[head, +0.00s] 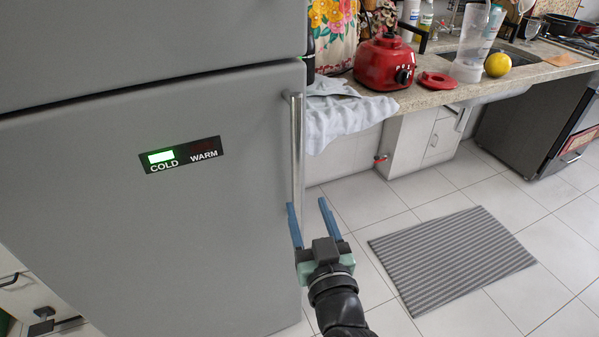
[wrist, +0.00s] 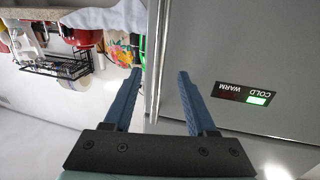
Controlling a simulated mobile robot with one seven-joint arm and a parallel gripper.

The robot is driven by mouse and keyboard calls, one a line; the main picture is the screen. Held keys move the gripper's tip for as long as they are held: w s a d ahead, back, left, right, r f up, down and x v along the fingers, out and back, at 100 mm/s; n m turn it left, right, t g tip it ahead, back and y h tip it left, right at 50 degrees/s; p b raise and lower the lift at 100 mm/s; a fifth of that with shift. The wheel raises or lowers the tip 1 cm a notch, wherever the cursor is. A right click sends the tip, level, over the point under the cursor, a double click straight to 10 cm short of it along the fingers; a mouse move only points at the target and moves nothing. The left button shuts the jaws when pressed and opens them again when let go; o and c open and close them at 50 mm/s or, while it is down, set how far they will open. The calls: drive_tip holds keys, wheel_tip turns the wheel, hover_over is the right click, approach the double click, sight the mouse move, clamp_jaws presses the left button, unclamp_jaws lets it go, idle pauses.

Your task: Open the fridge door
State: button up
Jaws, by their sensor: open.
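The grey fridge door (head: 120,230) fills the left of the head view and looks shut, its face in line with the panel above. A lit COLD/WARM display (head: 180,155) is on it. Its vertical metal handle (head: 297,140) runs along the door's right edge. My gripper (head: 307,203) is open and empty at the handle's lower part, with one blue finger on each side of it in the picture. In the wrist view, the handle (wrist: 154,65) shows between the open fingers (wrist: 159,72), without visible contact; how deep it sits between them is unclear.
A counter (head: 440,92) with a red blender base (head: 384,62), a cloth (head: 345,115) and a yellow fruit (head: 497,65) stands right of the fridge. A striped mat (head: 450,255) lies on the tiled floor. The floor right of my gripper is otherwise clear.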

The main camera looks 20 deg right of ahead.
sight(298, 178)
drive_tip(key=w, duration=0.3)
drive_tip(key=w+d, duration=0.1)
drive_tip(key=w, duration=0.6)
drive_tip(key=shift+w+d+p, duration=0.1)
drive_tip(key=shift+d+p, duration=0.25)
drive_tip(key=shift+p, duration=0.05)
clamp_jaws()
idle(0.9)
